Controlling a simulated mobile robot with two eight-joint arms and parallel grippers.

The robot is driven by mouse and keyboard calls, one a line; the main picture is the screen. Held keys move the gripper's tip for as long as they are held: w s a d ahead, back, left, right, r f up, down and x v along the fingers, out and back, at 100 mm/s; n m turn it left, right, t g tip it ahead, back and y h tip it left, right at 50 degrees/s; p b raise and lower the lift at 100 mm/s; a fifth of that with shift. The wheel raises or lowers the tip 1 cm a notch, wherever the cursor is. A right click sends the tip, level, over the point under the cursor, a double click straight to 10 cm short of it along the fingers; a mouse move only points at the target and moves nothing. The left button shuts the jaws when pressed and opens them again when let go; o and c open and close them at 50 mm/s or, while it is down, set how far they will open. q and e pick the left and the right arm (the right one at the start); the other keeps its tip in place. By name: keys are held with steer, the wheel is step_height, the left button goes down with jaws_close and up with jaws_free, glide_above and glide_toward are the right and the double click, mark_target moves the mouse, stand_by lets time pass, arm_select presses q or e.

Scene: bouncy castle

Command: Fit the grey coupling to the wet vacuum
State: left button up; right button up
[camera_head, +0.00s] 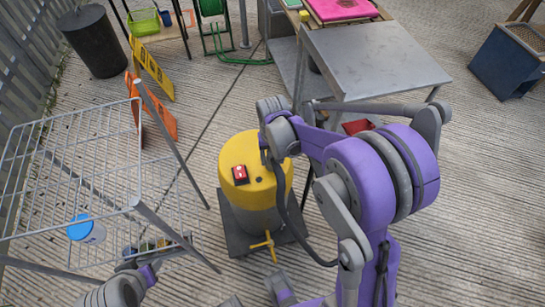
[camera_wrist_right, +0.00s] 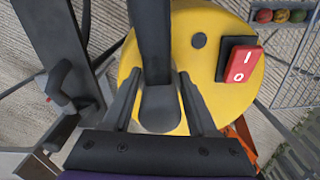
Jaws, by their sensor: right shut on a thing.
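The wet vacuum is a drum with a yellow lid (camera_head: 240,188) and a red switch (camera_head: 240,174), standing on a dark base. Its lid (camera_wrist_right: 205,60) fills the middle of the right wrist view, with the switch (camera_wrist_right: 243,63) to the right. My right gripper (camera_wrist_right: 158,78) is shut on the grey coupling (camera_wrist_right: 160,108), over the lid's near edge. A black hose (camera_wrist_right: 152,35) runs from the coupling. In the head view the hose (camera_head: 292,215) hangs down beside the drum. I cannot tell whether the coupling touches the vacuum.
A wire rack (camera_head: 138,150) stands left of the vacuum, with a blue-lidded tub (camera_head: 82,228). A grey metal table (camera_head: 375,60) stands behind my right arm. A brass tap (camera_head: 268,245) sticks out at the drum's foot. Orange and yellow boards (camera_head: 152,70) stand behind the rack.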

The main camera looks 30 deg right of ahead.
steer(key=shift+f+b, duration=0.35)
steer(key=shift+f, duration=0.15)
stand_by(0.3)
steer(key=o, duration=1.3)
steer(key=shift+r, duration=0.1)
step_height(320, 180, up, 11)
steer(key=shift+f+p, duration=0.15)
steer(key=shift+p, duration=0.45)
